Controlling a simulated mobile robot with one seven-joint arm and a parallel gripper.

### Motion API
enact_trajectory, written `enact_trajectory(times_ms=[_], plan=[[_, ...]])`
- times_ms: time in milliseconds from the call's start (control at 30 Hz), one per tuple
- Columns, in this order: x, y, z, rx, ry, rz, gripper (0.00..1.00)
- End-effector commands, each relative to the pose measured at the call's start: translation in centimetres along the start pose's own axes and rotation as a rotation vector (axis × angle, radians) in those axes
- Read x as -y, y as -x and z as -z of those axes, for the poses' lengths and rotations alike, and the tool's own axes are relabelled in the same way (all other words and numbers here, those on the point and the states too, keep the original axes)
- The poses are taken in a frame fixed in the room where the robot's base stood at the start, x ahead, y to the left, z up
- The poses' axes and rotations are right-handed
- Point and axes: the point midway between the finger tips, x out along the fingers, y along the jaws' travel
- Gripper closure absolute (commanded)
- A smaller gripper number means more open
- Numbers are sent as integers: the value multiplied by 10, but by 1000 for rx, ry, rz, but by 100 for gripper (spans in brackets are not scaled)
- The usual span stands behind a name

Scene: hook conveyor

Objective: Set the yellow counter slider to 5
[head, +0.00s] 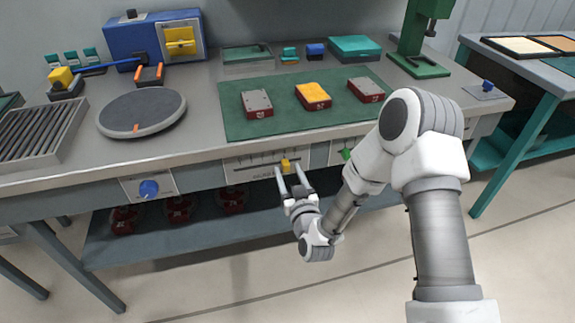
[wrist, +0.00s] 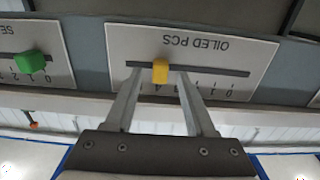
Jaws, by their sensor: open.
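The yellow counter slider (head: 286,166) is a small knob in the horizontal slot of a white panel (head: 240,170) on the bench's front edge. In the wrist view the yellow slider (wrist: 161,70) stands in the dark slot of the upside-down "OILED PCS" panel (wrist: 205,50). It is above a mark that looks like 4; some digits are hidden by my fingers. My gripper (head: 289,174) is open, its fingers pointing at the panel. In the wrist view my gripper (wrist: 157,78) has one finger on each side of the slider, with gaps visible on both sides.
A green slider (wrist: 30,62) on a neighbouring panel is beside it, also seen in the head view (head: 346,154). A blue knob (head: 149,188) is on the left front panel. Above, the bench holds a green mat (head: 235,125) with several boxes and a round turntable (head: 142,112).

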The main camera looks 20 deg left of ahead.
Motion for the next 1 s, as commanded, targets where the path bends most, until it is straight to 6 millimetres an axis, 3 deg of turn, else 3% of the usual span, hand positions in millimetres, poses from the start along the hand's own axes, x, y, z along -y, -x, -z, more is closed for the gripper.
enact_trajectory(times_ms=[533, 833, 1000], plan=[[2, 3, 0, 0, 0, 0, 45], [2, 3, 0, 0, 0, 0, 97], [2, 3, 0, 0, 0, 0, 100]])
